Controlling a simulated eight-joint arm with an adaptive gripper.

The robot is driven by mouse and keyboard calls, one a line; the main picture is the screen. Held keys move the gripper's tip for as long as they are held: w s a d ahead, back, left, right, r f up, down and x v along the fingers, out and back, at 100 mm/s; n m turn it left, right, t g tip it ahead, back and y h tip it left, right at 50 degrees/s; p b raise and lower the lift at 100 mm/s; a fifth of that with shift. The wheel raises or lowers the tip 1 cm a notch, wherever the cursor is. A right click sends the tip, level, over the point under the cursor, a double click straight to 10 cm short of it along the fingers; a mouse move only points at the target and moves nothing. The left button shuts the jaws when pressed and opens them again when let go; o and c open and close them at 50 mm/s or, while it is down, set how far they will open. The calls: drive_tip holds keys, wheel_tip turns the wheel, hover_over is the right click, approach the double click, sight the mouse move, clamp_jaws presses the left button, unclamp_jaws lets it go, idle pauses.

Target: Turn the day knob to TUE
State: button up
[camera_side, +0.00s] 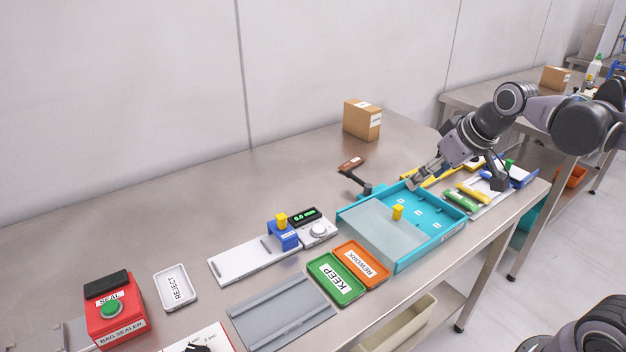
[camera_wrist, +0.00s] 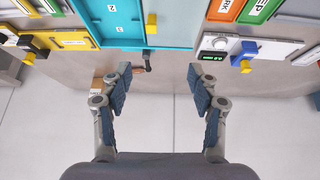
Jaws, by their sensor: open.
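A black knob-like part (camera_side: 197,348) sits on a white panel (camera_side: 172,343) at the bottom edge of the side view, mostly cut off. It may be the day knob, but no day marks are readable. I cannot make out a day knob in the wrist view.
The blue tray (camera_side: 388,265) has a yellow handle (camera_side: 398,212). A gauge with a green display (camera_side: 304,216), green KEEP (camera_side: 337,279) and orange REWORK (camera_side: 361,262) trays, a REJECT tray (camera_side: 176,287) and a red bag sealer (camera_side: 108,310) line the table. The back of the table is mostly clear.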

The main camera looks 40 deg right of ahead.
drive_tip(key=w+d+r, duration=0.1)
drive_tip(key=w+d, duration=0.3)
drive_tip(key=d, duration=0.4)
drive_tip(key=w+d+r+g, duration=0.1)
drive_tip(key=w+d+r, duration=0.1)
drive_tip(key=w+d, duration=0.4)
drive_tip(key=w+d+r, duration=0.1)
drive_tip(key=w+d, duration=0.2)
drive_tip(key=d, duration=0.6)
drive_tip(key=s+d+f, duration=0.1)
drive_tip(key=d+f, duration=0.2)
drive_tip(key=d, duration=0.5)
drive_tip(key=s+d+f, duration=0.1)
drive_tip(key=d+f, duration=0.2)
drive_tip(key=d, duration=0.6)
drive_tip(key=s+d+f, duration=0.2)
drive_tip(key=d+f, duration=0.2)
drive_tip(key=d, duration=0.4)
drive_tip(key=shift+g, duration=0.5)
drive_tip(key=x, duration=1)
drive_tip(key=shift+w+a+r, duration=0.1)
drive_tip(key=shift+w+a, duration=0.1)
drive_tip(key=shift+w, duration=0.15)
drive_tip(key=c, duration=1.2)
